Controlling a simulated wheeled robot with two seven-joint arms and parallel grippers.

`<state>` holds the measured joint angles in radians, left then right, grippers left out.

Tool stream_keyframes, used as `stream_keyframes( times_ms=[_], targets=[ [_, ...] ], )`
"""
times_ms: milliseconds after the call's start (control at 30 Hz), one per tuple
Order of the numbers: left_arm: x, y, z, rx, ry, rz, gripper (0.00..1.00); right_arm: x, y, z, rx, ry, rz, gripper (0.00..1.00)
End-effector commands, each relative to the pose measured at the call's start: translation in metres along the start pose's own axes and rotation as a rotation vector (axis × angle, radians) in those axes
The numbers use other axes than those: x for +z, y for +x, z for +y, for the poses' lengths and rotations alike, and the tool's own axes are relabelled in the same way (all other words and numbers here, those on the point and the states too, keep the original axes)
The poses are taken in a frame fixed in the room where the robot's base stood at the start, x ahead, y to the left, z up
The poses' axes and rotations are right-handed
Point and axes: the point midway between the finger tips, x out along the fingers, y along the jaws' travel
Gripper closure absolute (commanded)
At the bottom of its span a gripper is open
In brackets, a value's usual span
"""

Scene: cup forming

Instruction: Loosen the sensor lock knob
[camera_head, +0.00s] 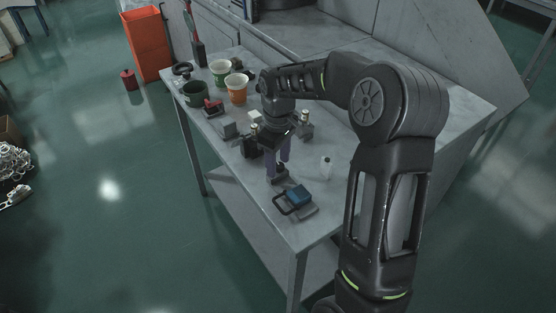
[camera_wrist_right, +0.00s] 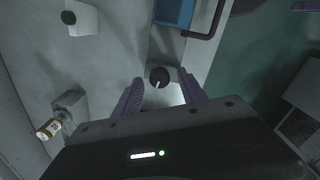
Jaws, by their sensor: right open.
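The sensor lock knob is most likely the small round black knob (camera_wrist_right: 160,77) with a pale pointer mark in the right wrist view. My right gripper (camera_wrist_right: 160,86) is open, with one purple finger on each side of this knob and a gap visible around it. In the head view my right gripper (camera_head: 278,174) points down over the table, its fingertips close to a dark fixture (camera_head: 281,180). The knob itself is too small to make out there. My left gripper is not in view.
A blue block (camera_head: 300,194) with a black loop handle sits near the table's front corner. Green (camera_head: 195,94) and orange cups (camera_head: 237,90) stand at the far left. A brass-topped part (camera_wrist_right: 48,130) lies left of my gripper.

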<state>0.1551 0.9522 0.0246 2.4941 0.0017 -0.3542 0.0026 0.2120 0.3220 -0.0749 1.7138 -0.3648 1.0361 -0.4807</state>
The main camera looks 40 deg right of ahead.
Motion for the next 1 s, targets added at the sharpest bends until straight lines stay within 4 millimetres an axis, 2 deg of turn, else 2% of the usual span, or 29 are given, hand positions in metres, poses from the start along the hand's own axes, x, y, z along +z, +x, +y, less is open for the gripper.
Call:
stream_keyframes(
  times_ms=[167, 500, 600, 1000],
  targets=[
    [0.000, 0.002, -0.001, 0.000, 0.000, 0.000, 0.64, -0.001, -0.011, 0.001, 0.002, 0.000, 0.003, 0.51],
    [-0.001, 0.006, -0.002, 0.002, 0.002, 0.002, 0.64, -0.001, -0.063, 0.001, 0.002, 0.000, 0.003, 0.51],
    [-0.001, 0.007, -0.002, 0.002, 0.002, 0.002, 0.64, -0.001, -0.074, 0.001, 0.002, 0.000, 0.002, 0.51],
    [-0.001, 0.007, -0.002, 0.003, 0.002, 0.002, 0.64, 0.000, -0.078, 0.000, 0.000, 0.000, 0.001, 0.51]
  ],
)
